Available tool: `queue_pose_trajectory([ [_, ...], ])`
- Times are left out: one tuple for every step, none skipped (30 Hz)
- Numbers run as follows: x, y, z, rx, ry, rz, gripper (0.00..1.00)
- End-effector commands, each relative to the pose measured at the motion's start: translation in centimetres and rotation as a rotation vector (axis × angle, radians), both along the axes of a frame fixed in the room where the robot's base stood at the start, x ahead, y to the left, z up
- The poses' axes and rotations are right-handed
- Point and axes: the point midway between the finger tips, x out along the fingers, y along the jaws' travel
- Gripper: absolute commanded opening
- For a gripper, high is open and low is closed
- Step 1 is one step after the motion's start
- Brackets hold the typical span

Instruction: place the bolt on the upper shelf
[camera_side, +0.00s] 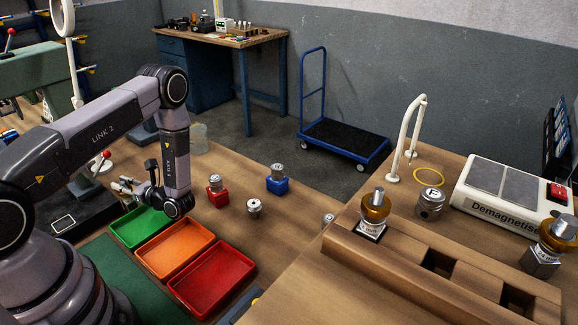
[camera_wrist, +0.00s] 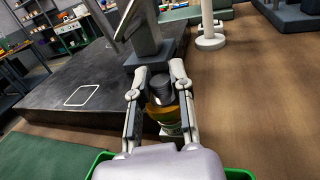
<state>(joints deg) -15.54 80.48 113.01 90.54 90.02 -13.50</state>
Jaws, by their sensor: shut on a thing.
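My gripper (camera_wrist: 160,88) is shut on an amber-banded piece (camera_wrist: 162,111) with a dark round top. It holds the piece upright between both fingers, over the front edge of a black slab. I cannot tell for sure that this piece is the bolt. In the side view my gripper (camera_side: 127,187) is at the left, behind the green tray (camera_side: 142,227), and the held piece is too small to make out. Two similar gold-ringed pieces stand at the right, one on the wooden rack (camera_side: 400,270). I cannot tell which surface is the upper shelf.
Orange (camera_side: 174,250) and red (camera_side: 212,279) trays sit beside the green one. Small metal pieces stand around a red block (camera_side: 217,199) and a blue block (camera_side: 277,186). A white arch (camera_side: 404,138) and a demagnetiser (camera_side: 515,193) stand at the right. A white post (camera_wrist: 209,30) rises behind my gripper.

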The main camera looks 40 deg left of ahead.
Motion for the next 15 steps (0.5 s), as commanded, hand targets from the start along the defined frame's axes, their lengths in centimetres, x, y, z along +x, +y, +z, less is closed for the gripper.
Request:
queue_pose_trajectory([
  [-0.01, 0.00, -0.10, 0.000, 0.000, 0.000, 0.22],
  [-0.01, 0.00, -0.08, 0.000, 0.000, 0.000, 0.26],
  [-0.01, 0.00, -0.07, 0.000, 0.000, 0.000, 0.31],
  [-0.01, 0.00, -0.07, 0.000, 0.000, 0.000, 0.35],
  [-0.01, 0.00, -0.06, 0.000, 0.000, 0.000, 0.39],
  [0.00, 0.00, -0.06, 0.000, 0.000, 0.000, 0.44],
  [0.00, 0.00, -0.06, 0.000, 0.000, 0.000, 0.46],
  [0.00, 0.00, -0.06, 0.000, 0.000, 0.000, 0.46],
  [0.00, 0.00, -0.05, 0.000, 0.000, 0.000, 0.46],
  [0.00, 0.00, -0.05, 0.000, 0.000, 0.000, 0.46],
  [0.00, 0.00, -0.05, 0.000, 0.000, 0.000, 0.46],
  [0.00, 0.00, -0.05, 0.000, 0.000, 0.000, 0.46],
  [0.00, 0.00, -0.05, 0.000, 0.000, 0.000, 0.46],
  [0.00, 0.00, -0.04, 0.000, 0.000, 0.000, 0.46],
  [0.01, 0.00, 0.02, 0.000, 0.000, 0.000, 0.46],
])
